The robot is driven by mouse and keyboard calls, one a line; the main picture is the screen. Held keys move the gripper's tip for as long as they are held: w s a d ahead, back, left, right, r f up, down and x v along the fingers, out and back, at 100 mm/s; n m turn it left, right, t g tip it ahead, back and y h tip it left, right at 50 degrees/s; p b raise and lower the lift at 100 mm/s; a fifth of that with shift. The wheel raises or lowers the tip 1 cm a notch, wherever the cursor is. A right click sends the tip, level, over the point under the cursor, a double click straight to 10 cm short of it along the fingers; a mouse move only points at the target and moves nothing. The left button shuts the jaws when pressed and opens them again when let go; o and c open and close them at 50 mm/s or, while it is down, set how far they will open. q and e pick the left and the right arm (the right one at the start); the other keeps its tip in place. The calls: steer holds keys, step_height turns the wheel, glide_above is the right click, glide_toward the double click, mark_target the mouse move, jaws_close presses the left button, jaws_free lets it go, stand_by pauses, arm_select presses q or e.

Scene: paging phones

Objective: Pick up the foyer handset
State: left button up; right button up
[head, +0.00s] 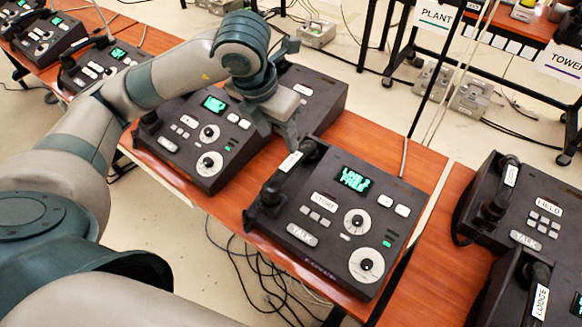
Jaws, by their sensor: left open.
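No label that I can read says foyer, so I cannot tell for certain which handset is the foyer one. A black handset (272,190) lies along the left side of the middle dark phone (325,222), with a small white tag whose writing I cannot read. My left gripper (290,138) is open, pointing down at the upper end of that handset. Its fingers partly hide the area behind, and I cannot tell whether they touch the handset. My right gripper is out of view.
Another dark phone (205,135) stands to the left on the same wooden table (425,165). Loose cables (262,275) hang below the table. PLANT (436,15) and TOWER (566,63) signs are behind.

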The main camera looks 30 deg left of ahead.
mark_target(290, 163)
arm_select(q)
steer(key=p+x, duration=0.2)
steer(key=x, duration=0.7)
steer(key=shift+f+p, duration=0.3)
steer(key=shift+f, duration=0.05)
steer(key=shift+w+f, duration=0.15)
steer(key=shift+f, duration=0.3)
steer(key=shift+w+d+f+p, duration=0.2)
steer(key=shift+f+p, duration=0.15)
steer(key=shift+p, duration=0.15)
steer(key=p+x, duration=0.2)
steer(key=x, duration=0.2)
steer(key=shift+w, duration=0.1)
steer(key=shift+f, duration=0.15)
steer(key=shift+f+b, duration=0.2)
steer(key=shift+b, duration=0.35)
jaws_close()
